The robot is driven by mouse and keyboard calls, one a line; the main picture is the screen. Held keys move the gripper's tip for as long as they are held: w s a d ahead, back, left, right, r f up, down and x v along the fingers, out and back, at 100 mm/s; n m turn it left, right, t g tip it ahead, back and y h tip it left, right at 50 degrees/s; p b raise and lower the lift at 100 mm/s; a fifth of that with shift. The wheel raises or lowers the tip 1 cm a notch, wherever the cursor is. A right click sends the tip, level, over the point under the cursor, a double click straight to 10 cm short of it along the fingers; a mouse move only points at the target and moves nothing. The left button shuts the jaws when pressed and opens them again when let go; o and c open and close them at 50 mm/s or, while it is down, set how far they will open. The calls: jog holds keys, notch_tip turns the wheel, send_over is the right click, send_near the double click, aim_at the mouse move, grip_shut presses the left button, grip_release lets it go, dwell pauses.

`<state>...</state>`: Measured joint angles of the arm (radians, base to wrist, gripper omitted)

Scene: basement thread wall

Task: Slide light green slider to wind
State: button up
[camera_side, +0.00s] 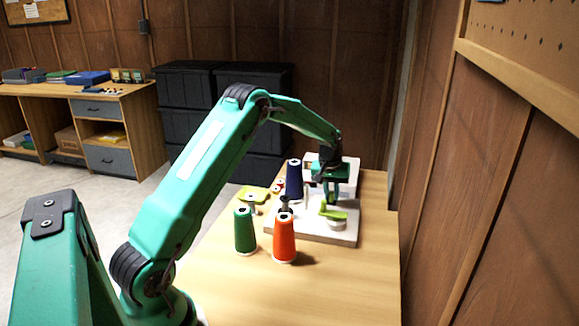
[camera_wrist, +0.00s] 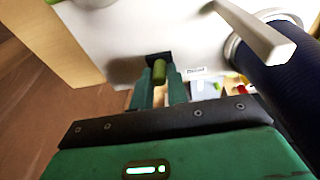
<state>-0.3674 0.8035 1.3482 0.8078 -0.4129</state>
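The light green slider (camera_wrist: 159,71) is a small olive-green knob in the wrist view, at a dark slot on a white board (camera_side: 310,231). My gripper (camera_wrist: 160,80) has one finger on each side of the knob. The fingers are apart and close to it; I cannot tell if they press on it. A small label (camera_wrist: 195,71) is just right of the knob, its print too small to read surely. In the side view, my gripper (camera_side: 329,190) is low over the board and hides the knob.
A light green lever on a white round base (camera_side: 333,213) is near the board's front. A navy cone (camera_side: 294,180) stands left of my gripper; green (camera_side: 244,231) and orange (camera_side: 284,240) cones stand nearer. A pale bar (camera_wrist: 255,33) juts out in the wrist view.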

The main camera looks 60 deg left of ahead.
jog(key=shift+s+a, duration=1.15)
jog(key=shift+a, duration=0.05)
jog(key=o, duration=0.8)
jog(key=shift+r, duration=0.2)
jog(key=shift+r, duration=2.85)
jog(key=shift+r, duration=2)
